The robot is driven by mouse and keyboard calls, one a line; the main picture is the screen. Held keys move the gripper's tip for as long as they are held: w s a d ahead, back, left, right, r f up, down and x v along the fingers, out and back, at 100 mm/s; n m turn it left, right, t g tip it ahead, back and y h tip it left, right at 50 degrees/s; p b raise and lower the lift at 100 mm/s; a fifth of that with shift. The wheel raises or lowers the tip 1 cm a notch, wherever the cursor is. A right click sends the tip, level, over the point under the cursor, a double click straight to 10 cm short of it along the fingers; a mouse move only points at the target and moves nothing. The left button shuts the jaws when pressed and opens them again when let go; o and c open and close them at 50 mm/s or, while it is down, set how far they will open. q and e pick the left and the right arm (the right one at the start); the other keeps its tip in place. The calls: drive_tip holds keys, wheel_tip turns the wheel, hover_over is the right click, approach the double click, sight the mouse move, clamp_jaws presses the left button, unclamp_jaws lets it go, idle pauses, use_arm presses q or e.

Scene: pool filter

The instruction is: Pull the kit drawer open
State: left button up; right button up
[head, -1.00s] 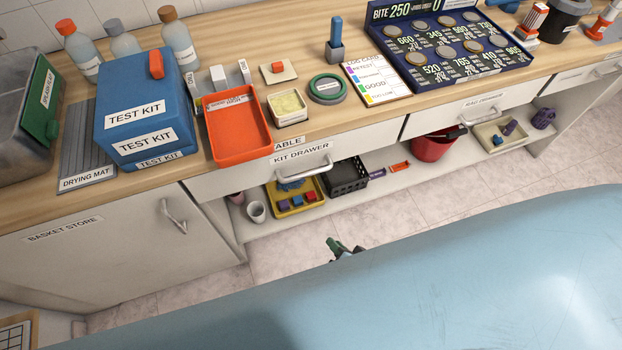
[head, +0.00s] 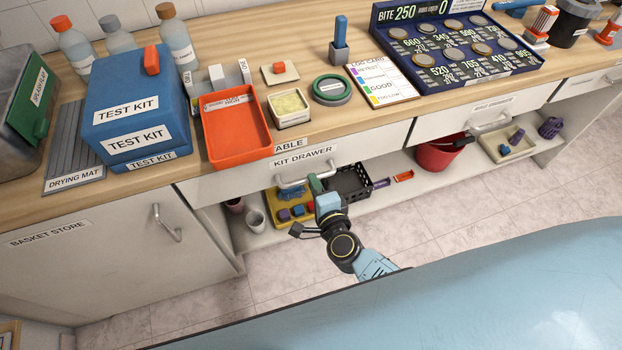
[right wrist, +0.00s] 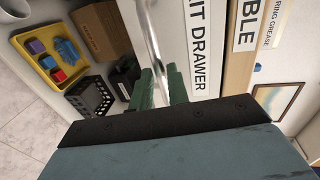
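The kit drawer (head: 240,182) is a pale front under the wooden counter, shut, with its label above a metal bar handle (head: 291,184). In the right wrist view the handle (right wrist: 150,35) runs down toward the fingers. My right gripper (head: 314,184) is at the right end of the handle. In the right wrist view its two green fingers (right wrist: 160,88) stand apart with the handle's lower end between them; firm contact cannot be made out. My left gripper is not in view.
Below the drawer, an open shelf holds a yellow tray (head: 276,217), a black basket (head: 345,184) and a white cup (head: 255,221). The orange tray (head: 236,163) and blue test kit (head: 120,95) stand on the counter. A cupboard handle (head: 167,223) sticks out at left.

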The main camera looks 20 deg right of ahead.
drive_tip(key=x, duration=0.3)
clamp_jaws()
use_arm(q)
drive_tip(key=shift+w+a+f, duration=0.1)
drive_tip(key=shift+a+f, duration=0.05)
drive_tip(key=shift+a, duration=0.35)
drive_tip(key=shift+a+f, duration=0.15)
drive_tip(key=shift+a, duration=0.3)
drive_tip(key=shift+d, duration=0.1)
